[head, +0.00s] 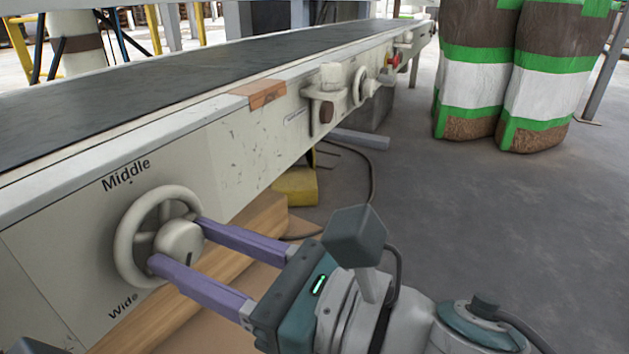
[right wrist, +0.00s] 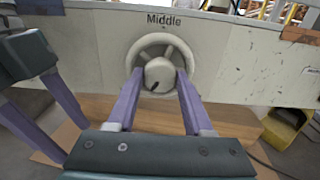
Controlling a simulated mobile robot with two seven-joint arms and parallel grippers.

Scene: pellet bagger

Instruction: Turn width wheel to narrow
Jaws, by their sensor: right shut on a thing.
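The width wheel (head: 125,236) is a cream handwheel on the side panel of the conveyor, with a round hub (head: 180,240) in its middle. "Middle" is printed above it and "Wide" at its lower left; no "Narrow" label shows. A short dark mark on the hub points downward, and in the right wrist view (right wrist: 154,87) down and left. My right gripper (head: 178,242) is shut on the hub, its purple fingers on either side inside the rim. My left gripper (right wrist: 48,112) is at the left of the right wrist view, its fingers apart and empty, away from the wheel.
The dark conveyor belt (head: 150,85) runs above the panel. Farther along the panel are a bracket (head: 327,95), a second handwheel (head: 360,85) and a red button (head: 393,61). The grey floor between is open.

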